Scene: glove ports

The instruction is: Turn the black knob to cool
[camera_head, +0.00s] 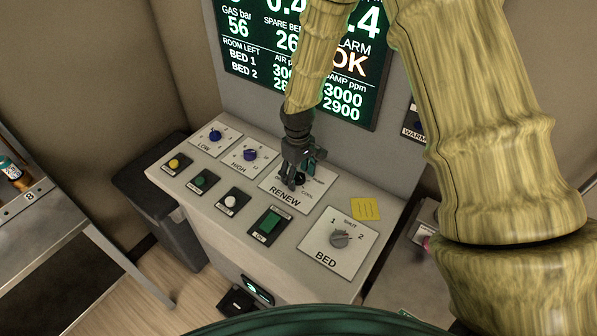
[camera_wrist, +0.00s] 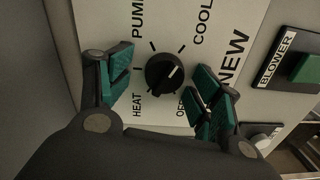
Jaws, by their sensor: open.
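The black knob (camera_wrist: 163,74) sits on the white RENEW plate (camera_wrist: 121,22), between the labels PUMP, COOL, HEAT and OFF. My gripper (camera_wrist: 166,86) is open, with one green-padded finger on each side of the knob and a visible gap to both. In the head view my gripper (camera_head: 292,186) points down over the RENEW plate (camera_head: 285,197) and hides most of the knob.
The BED knob (camera_head: 340,239) and a yellow note (camera_head: 365,208) lie to the right. The green BLOWER switch (camera_head: 269,222) and a white button (camera_head: 231,202) are in front. The blue HIGH knob (camera_head: 250,155) is to the left. A display screen (camera_head: 345,100) rises behind.

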